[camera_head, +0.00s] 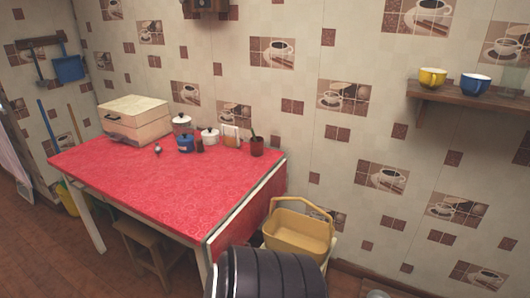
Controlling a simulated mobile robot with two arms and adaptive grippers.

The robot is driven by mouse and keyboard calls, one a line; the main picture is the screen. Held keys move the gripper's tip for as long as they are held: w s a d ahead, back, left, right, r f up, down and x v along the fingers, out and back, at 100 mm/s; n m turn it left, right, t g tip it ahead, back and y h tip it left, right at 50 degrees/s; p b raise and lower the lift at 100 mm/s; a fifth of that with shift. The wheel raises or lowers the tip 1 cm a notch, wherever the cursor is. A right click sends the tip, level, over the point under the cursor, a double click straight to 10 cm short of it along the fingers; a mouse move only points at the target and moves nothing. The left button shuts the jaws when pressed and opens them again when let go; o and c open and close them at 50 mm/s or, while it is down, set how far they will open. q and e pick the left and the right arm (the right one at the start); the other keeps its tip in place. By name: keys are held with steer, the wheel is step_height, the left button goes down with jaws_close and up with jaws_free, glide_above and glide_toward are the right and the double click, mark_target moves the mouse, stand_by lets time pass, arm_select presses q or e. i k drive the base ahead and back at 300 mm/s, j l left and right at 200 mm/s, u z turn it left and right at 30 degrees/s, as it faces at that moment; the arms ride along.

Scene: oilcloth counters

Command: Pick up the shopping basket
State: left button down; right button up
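The shopping basket (299,230) is a yellow, open-topped basket with a raised handle arching over it. It stands at the right end of the red table, close to the tiled wall, lower than the tabletop. Its inside looks empty from here. Something pale shows beside and under it, but what bears it is mostly hidden. Neither of my grippers is in view, and no gripper is seen touching the basket.
A table with a red oilcloth (165,188) holds a box (135,121), jars and small items. A wooden stool (150,246) stands under it. A wall shelf (470,98) bears two cups. A dark ribbed rounded shape fills the bottom centre, in front of the basket.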

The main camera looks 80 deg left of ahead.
mark_target(284, 230)
steer(key=u, duration=2.35)
